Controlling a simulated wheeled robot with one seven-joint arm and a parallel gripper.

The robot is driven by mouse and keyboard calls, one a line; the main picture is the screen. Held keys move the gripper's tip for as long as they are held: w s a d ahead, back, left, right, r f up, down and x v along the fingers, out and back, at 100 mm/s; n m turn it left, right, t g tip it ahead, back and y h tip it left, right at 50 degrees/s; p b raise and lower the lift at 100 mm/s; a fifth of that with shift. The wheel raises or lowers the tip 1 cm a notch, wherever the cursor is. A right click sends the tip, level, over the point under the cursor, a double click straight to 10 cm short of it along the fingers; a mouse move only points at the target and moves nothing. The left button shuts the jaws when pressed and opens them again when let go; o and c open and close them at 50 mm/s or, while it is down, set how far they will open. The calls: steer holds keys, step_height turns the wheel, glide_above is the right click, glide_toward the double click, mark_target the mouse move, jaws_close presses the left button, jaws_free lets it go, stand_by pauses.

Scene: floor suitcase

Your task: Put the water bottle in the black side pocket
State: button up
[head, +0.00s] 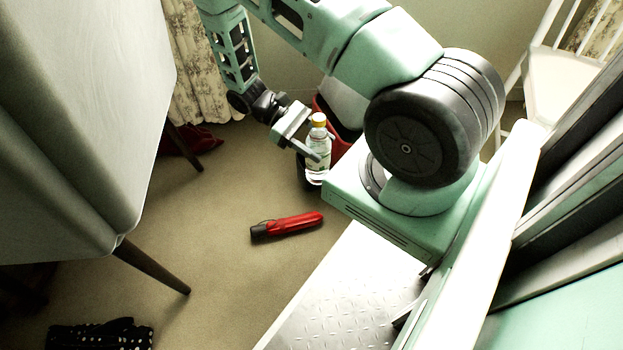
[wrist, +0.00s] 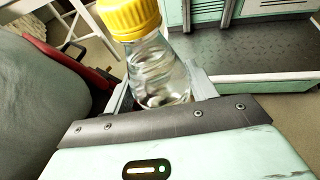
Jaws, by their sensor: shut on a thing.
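The water bottle (head: 317,160) is clear with a yellow cap and stands roughly upright in the head view. My gripper (head: 308,146) is shut on it, with the fingers on either side of its body. In the wrist view the bottle (wrist: 160,68) rises between the fingers of my gripper (wrist: 162,95), its yellow cap cut by the top edge. Behind the bottle in the head view is a red and black case (head: 341,146), largely hidden by my arm and base. A dark part (head: 303,172) shows beside the bottle's lower end; I cannot tell whether it is the side pocket.
A red flashlight (head: 290,225) with a black end lies on the carpet. A large pale piece of furniture (head: 75,120) on dark legs stands at the left. A white chair (head: 565,80) is at the upper right. Carpet between the furniture and flashlight is clear.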

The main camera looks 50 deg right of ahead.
steer(key=w+d+r+n+t+h+b, duration=0.1)
steer(key=w+d+r+n+t+h, duration=0.2)
steer(key=w+d+n+h, duration=0.25)
steer(key=w+d+r+n+t+h, duration=0.2)
steer(key=w+d+n+t+h, duration=0.2)
steer(key=w+d+n, duration=0.15)
step_height(320, 180, down, 27)
steer(key=b, duration=1.5)
steer(key=shift+s+d+f+m, duration=0.2)
steer(key=shift+s+d+m, duration=0.05)
steer(key=shift+m, duration=0.15)
steer(key=shift+f+b, duration=0.15)
steer(key=shift+b, duration=0.15)
steer(key=o, duration=1.1)
